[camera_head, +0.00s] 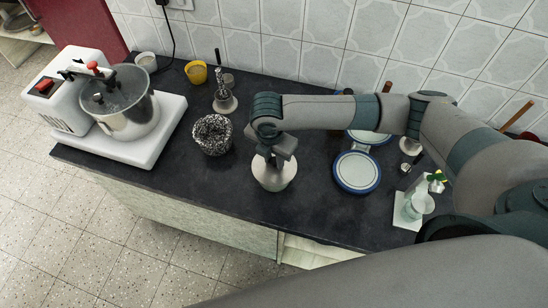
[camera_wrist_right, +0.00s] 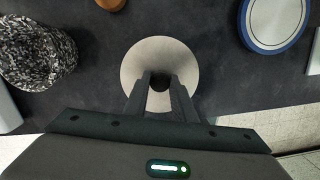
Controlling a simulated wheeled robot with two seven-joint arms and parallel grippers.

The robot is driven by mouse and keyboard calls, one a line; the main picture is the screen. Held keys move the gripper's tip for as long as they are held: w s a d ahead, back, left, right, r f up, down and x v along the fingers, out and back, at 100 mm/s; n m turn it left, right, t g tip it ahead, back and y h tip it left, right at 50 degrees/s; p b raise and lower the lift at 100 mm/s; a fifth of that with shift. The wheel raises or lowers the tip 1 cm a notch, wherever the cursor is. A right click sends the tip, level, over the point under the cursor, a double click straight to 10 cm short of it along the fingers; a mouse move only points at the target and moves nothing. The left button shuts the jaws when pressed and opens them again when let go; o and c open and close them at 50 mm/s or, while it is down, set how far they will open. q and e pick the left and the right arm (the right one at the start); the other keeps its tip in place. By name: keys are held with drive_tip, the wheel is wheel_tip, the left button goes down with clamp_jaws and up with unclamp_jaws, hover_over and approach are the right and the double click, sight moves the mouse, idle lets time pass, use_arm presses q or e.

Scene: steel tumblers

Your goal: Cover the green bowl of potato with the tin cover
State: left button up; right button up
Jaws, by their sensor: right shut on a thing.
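My right gripper (camera_head: 277,158) is shut on the knob of a pale metal round cover (camera_head: 268,180), near the front edge of the dark counter. In the right wrist view, the two fingers (camera_wrist_right: 160,92) stand on either side of the dark knob at the centre of the cover (camera_wrist_right: 160,50). I cannot tell whether the cover rests on something or hangs above the counter. I see no bowl that is clearly green with potato in it; what lies beneath the cover is hidden. My left gripper is not in view.
A black-and-white speckled bowl (camera_head: 212,134) stands left of the cover. A mixer with a steel pot (camera_head: 130,115) fills the left end. A pale green glass-like vessel (camera_head: 418,205) stands on a white board (camera_head: 402,220).

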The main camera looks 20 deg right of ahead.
drive_tip(key=shift+f, duration=0.65)
drive_tip(key=o, duration=1.1)
drive_tip(key=shift+r, duration=0.15)
drive_tip(key=shift+a+r+b, duration=0.1)
drive_tip(key=shift+r+b, duration=0.35)
drive_tip(key=shift+r, duration=0.15)
drive_tip(key=shift+s+a+r+b, duration=0.25)
drive_tip(key=shift+r+b, duration=0.35)
drive_tip(key=shift+r, duration=2.05)
drive_tip(key=shift+s+a+r+b, duration=0.2)
drive_tip(key=shift+r+b, duration=0.4)
drive_tip(key=shift+r, duration=2.05)
drive_tip(key=shift+s+a+r+b, duration=0.25)
drive_tip(key=shift+r+b, duration=0.35)
drive_tip(key=shift+r, duration=2.05)
drive_tip(key=shift+f, duration=0.1)
